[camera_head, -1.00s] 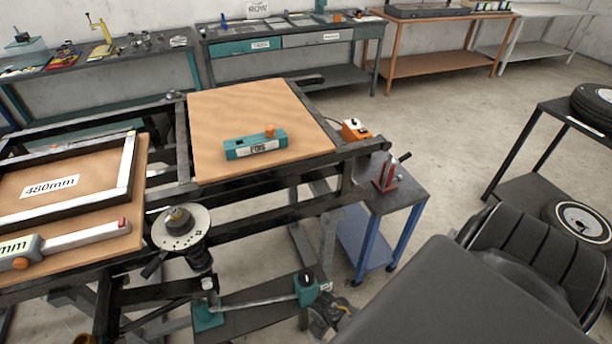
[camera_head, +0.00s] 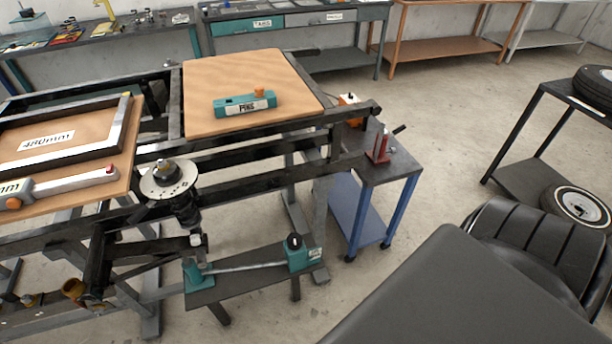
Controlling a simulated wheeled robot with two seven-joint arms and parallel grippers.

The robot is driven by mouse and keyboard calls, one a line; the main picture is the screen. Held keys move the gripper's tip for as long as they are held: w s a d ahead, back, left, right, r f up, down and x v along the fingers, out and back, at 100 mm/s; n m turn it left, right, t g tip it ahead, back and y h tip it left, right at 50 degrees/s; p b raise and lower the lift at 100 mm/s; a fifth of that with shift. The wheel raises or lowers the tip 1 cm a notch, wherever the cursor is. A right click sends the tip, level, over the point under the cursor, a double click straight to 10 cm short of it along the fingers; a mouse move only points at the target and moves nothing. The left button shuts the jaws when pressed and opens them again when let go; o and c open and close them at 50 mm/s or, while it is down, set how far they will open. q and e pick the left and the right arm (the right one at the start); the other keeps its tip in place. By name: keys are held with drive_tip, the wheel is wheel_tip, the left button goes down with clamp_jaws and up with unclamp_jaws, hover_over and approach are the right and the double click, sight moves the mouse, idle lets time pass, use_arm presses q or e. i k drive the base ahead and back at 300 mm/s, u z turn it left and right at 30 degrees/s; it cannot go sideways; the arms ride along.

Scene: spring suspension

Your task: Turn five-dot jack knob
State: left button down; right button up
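A teal jack (camera_head: 305,258) sits on a low dark bench below the frame, with a black knob (camera_head: 294,241) on top. A thin bar runs left from it to a second teal block (camera_head: 197,273). Dots on the knob are too small to make out. A round pale plate (camera_head: 168,180) with dark marks around its rim and a grey knob in its middle sits on top of the suspension strut, up and left of the jack. Neither of my grippers shows in the head view.
A blue-legged cart (camera_head: 392,165) with a red tool stands right of the frame. A black seat (camera_head: 530,245) fills the lower right. Open floor lies between jack and cart.

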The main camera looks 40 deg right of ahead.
sight(293, 241)
drive_tip(key=k, duration=1)
drive_tip(key=u, duration=0.65)
drive_tip(key=i, duration=1.4)
drive_tip(key=z, duration=0.9)
drive_tip(key=i, duration=0.4)
drive_tip(key=z, duration=0.35)
